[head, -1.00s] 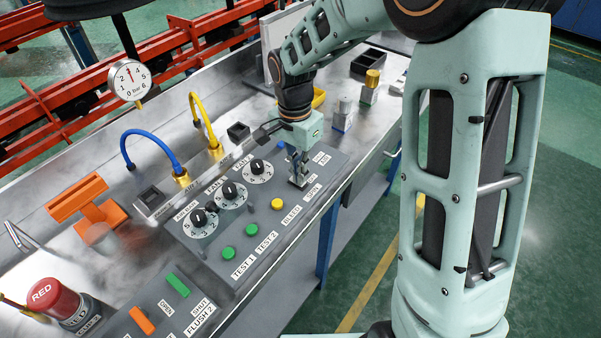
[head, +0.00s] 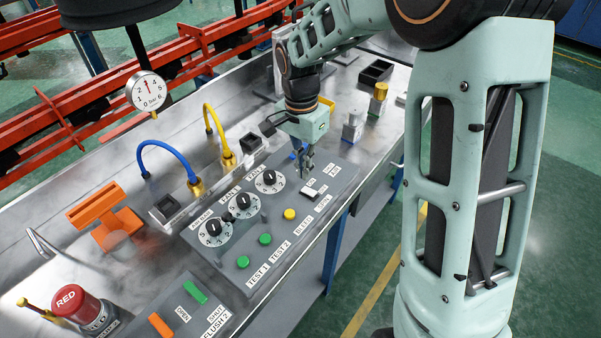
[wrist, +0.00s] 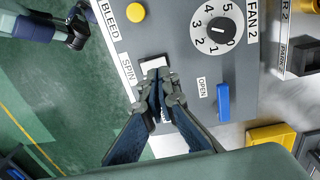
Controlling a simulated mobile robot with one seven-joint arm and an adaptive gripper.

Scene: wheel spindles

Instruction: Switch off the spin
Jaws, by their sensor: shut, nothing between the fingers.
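The spin switch is a small white rocker (head: 312,191) on the grey control panel (head: 262,240), near its right end. In the wrist view the white rocker (wrist: 153,63) sits beside the SPIN label (wrist: 128,71). Its lower edge is partly covered by my fingertips there. My gripper (head: 305,172) is above the panel just behind the rocker, pointing down and apart from it in the head view. In the wrist view my gripper (wrist: 161,88) is shut with nothing held. I cannot tell which way the rocker is tipped.
A yellow BLEED button (wrist: 136,13), the FAN 2 dial (wrist: 222,30) and a blue lever (wrist: 223,102) by an OPEN label are close around the switch. Green buttons (head: 264,239) are further left. A blue hose (head: 160,148) and yellow hose (head: 215,130) arch behind the panel.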

